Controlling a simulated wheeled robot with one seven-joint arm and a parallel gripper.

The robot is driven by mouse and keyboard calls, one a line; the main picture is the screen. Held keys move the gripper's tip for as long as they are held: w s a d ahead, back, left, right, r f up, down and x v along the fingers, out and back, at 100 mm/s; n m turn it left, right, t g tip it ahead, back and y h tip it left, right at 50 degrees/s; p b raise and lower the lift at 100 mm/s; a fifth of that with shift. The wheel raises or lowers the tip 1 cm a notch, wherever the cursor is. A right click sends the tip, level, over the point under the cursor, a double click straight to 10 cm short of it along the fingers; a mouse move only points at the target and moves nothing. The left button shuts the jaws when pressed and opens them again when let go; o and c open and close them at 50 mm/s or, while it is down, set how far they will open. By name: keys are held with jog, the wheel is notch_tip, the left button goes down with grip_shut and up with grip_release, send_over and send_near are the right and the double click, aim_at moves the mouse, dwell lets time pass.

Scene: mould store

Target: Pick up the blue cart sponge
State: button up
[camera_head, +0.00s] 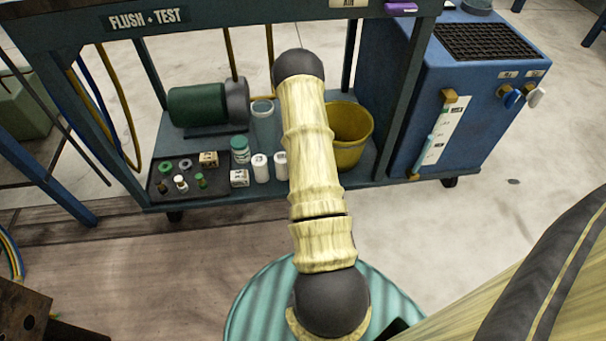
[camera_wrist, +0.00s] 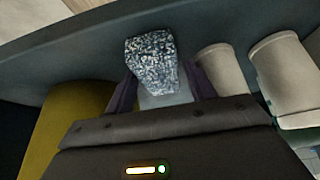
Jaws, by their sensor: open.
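The blue cart sponge (camera_wrist: 152,62) is a speckled blue-and-white block in the upper middle of the wrist view. My gripper (camera_wrist: 162,84) is open, with one dark finger on each side of the sponge's lower part. I cannot tell whether either finger touches it. A pale, smooth surface shows just below the sponge, between the fingers. In the head view my arm reaches down over the lower shelf of the cart (camera_head: 225,197). The sponge and my gripper are hidden there behind the arm.
A yellow bucket (camera_head: 352,140) stands right of my arm; it also shows in the wrist view (camera_wrist: 72,112). White bottles (camera_head: 261,168) stand left of the arm, near the fingers in the wrist view (camera_wrist: 222,68).

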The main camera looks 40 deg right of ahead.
jog(key=shift+c, duration=0.4)
jog(key=c, duration=0.7)
jog(key=shift+o, duration=0.2)
notch_tip(320, 180, up, 18)
jog(key=p, duration=0.9)
